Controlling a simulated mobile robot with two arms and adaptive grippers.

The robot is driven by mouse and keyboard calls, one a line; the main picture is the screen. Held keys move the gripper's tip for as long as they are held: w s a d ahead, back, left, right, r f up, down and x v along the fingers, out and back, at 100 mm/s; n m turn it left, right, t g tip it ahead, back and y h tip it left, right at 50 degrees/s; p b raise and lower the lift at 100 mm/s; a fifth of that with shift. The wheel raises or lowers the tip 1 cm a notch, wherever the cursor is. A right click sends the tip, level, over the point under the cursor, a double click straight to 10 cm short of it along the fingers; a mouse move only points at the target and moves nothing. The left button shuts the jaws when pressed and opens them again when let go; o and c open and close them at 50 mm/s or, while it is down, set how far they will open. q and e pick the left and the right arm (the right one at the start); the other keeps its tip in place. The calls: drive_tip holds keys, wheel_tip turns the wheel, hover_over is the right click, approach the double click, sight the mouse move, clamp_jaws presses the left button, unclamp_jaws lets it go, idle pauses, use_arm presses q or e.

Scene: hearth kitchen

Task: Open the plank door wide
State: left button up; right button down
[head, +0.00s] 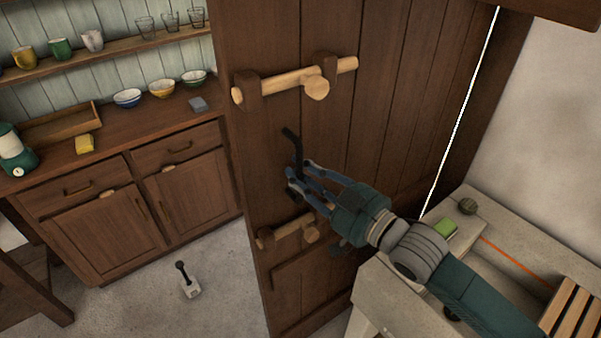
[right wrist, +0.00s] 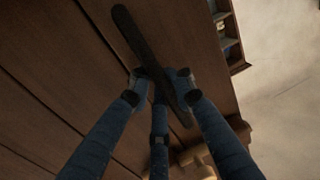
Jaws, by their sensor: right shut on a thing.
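The plank door (head: 395,110) is dark brown and fills the middle of the head view. Its left edge stands free, with the kitchen showing past it. A black bar handle (head: 291,137) is on the door near that edge. My right gripper (head: 297,177) is shut on the handle, which also shows between the fingers in the right wrist view (right wrist: 138,38). A pale wooden bolt (head: 280,87) sits above the handle and another bolt (head: 285,232) below it, partly hidden by my gripper. My left gripper is out of view.
A wooden cabinet (head: 105,220) with bowls stands at left, under a shelf (head: 120,48) of cups and glasses. A small white object with a dark stick (head: 189,284) stands on the floor left of the door. A pale counter (head: 385,290) is at lower right.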

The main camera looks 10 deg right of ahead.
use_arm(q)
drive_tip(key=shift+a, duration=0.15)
use_arm(e)
drive_tip(key=c, duration=1.6)
unclamp_jaws()
drive_tip(key=shift+w, duration=0.1)
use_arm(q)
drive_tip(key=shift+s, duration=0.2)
use_arm(e)
drive_tip(key=shift+v, duration=6.05)
